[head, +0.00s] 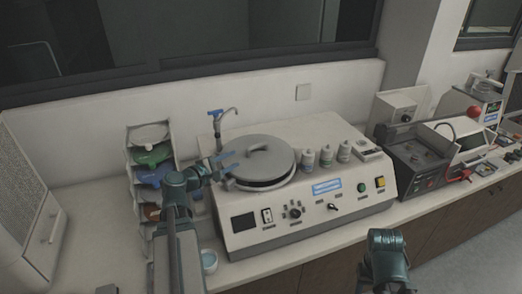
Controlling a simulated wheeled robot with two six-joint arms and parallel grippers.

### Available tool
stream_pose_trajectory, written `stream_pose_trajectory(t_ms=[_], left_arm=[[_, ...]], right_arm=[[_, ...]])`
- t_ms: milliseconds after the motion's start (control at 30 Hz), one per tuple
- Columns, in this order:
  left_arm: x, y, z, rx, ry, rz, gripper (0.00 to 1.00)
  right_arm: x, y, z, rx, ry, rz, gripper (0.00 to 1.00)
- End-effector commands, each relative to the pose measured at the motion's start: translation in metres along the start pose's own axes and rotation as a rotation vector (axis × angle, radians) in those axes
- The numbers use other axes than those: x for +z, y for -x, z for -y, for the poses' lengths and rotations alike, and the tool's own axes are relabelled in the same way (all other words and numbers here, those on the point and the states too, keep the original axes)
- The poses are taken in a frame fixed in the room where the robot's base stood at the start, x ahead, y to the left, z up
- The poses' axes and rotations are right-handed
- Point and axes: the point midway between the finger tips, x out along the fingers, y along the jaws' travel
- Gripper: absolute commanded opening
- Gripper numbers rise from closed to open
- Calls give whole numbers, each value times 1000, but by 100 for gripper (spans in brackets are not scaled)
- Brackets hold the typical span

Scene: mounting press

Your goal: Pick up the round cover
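The round cover (272,169) is a grey disc with a raised handle on its top. It lies over the round opening at the left of the white press machine (350,212), and a dark gap shows under its front edge. My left gripper (232,164) is at the cover's left edge, with its blue fingers apart and pointing towards the cover. Nothing shows between the fingers. I cannot tell whether they touch the cover. Part of my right arm shows at the bottom right, but its fingers do not show.
Several small bottles (326,157) stand right of the cover. A tap (217,122) rises behind it. A rack (134,157) with coloured discs stands at the left, and a small bowl (209,262) sits in front. Another device (414,160) stands to the right.

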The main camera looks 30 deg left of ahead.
Motion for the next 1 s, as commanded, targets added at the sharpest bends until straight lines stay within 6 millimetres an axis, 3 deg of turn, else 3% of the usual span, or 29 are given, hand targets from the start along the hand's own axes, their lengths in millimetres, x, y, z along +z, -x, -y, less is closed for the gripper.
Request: stream_pose_trajectory(t_ms=[167,600,1000], left_arm=[[-3,-1,-3,10,9,-3,37],[-4,-74,-3,6,6,-1,37],[-2,-87,-4,7,6,-2,37]], right_arm=[[0,-1,0,0,0,0,50],[-1,-16,2,0,-1,0,50],[-1,-18,2,0,-1,0,50]])
